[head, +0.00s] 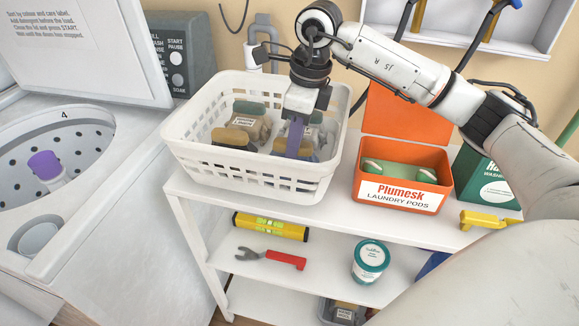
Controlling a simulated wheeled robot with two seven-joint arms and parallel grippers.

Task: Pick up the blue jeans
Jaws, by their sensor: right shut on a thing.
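The blue jeans (295,138) look like a narrow strip of blue-purple cloth under my right gripper (300,110). My right gripper points down into the white laundry basket (185,142) and is shut on the upper part of the jeans. The lower part of the jeans is among other folded clothes, so I cannot tell if it is clear of them. My left gripper is not in view.
The basket also holds folded clothes, including a labelled brown bundle (252,122). An orange laundry pods box (400,188) stands open to its right. A washer (110,225) is on the left. Lower shelves hold a yellow level (270,227), a red-handled wrench (285,259) and a tub (370,262).

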